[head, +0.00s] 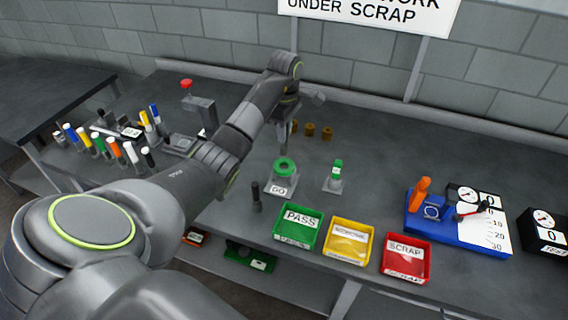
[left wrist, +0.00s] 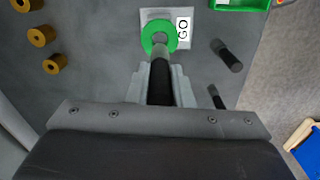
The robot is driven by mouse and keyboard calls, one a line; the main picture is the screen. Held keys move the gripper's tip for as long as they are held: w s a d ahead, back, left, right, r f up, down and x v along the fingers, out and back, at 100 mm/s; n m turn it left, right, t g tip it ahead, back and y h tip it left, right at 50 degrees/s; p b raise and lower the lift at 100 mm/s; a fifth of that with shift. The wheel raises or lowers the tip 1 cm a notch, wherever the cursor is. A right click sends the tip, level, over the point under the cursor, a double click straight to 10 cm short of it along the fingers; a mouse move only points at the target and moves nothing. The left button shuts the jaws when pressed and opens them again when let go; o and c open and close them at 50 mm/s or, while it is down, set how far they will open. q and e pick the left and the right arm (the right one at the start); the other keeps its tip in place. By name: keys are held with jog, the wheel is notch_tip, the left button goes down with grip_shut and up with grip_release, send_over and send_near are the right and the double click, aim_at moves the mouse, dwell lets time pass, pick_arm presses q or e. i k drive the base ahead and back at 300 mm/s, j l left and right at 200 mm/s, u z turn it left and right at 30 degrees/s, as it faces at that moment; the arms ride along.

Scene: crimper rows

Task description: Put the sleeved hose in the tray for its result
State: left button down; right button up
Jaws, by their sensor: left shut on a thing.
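My left gripper (head: 287,115) is shut on the sleeved hose (left wrist: 160,82), a black hose with a grey sleeve at its far end. In the left wrist view the hose lies between the fingers, its sleeved end pointing toward the green GO ring gauge (left wrist: 160,38). The picture does not show clearly whether it touches the ring. In the head view the gripper is behind and above the GO gauge (head: 284,167). A green PASS tray (head: 299,244), a yellow tray (head: 347,257) with a blurred label and a red SCRAP tray (head: 405,274) stand at the bench front. My right gripper is not in view.
A small green gauge (head: 336,170) stands right of the GO gauge. A black upright piece (head: 256,197) stands left of the PASS tray. A blue fixture (head: 440,228) with a dial is at right. Several brass rings (head: 309,130) lie behind. Several coloured tools (head: 100,147) stand left.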

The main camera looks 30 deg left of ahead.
aim_at(298, 227)
jog(key=l+u, duration=0.3)
jog(key=l, duration=0.45)
jog(key=k+l+u, duration=0.15)
jog(key=l+u, duration=0.15)
jog(key=l, duration=0.45)
